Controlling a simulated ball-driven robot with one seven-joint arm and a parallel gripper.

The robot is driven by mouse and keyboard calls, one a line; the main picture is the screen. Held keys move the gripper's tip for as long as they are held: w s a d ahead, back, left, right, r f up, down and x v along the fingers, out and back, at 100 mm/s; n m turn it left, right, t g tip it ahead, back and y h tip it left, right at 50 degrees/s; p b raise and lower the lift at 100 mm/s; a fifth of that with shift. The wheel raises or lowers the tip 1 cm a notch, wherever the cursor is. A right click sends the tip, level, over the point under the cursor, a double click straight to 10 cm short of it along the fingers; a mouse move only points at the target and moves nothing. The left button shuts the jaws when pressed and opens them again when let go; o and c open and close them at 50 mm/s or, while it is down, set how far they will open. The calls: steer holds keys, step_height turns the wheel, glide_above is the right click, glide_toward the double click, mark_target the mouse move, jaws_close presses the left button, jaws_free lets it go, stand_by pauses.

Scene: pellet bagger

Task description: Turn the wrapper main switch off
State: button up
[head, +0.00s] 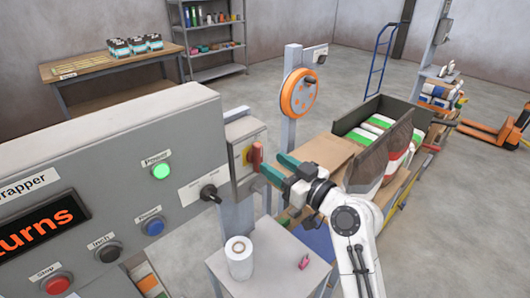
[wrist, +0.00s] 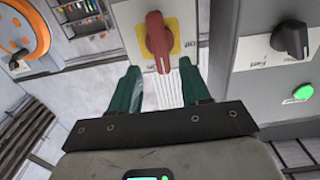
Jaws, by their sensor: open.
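The wrapper main switch is a red rotary handle (head: 255,157) on a yellow plate, on a grey box (head: 240,133) at the right end of the wrapper panel. In the wrist view the red handle (wrist: 158,40) stands just beyond my fingertips, roughly centred between them, its narrow end towards me.
The wrapper panel (head: 100,142) carries a lit green Power lamp (head: 161,171), a black selector knob (head: 210,193) and several buttons. A small table (head: 275,265) with a white roll (head: 239,258) stands below.

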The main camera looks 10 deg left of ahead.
mark_target(261, 157)
steer(key=shift+p+x, duration=0.4)
steer(key=shift+x, duration=2.05)
steer(key=shift+s, duration=0.1)
steer(key=shift+c, duration=0.4)
steer(key=shift+f, duration=0.1)
steer(key=c, duration=0.6)
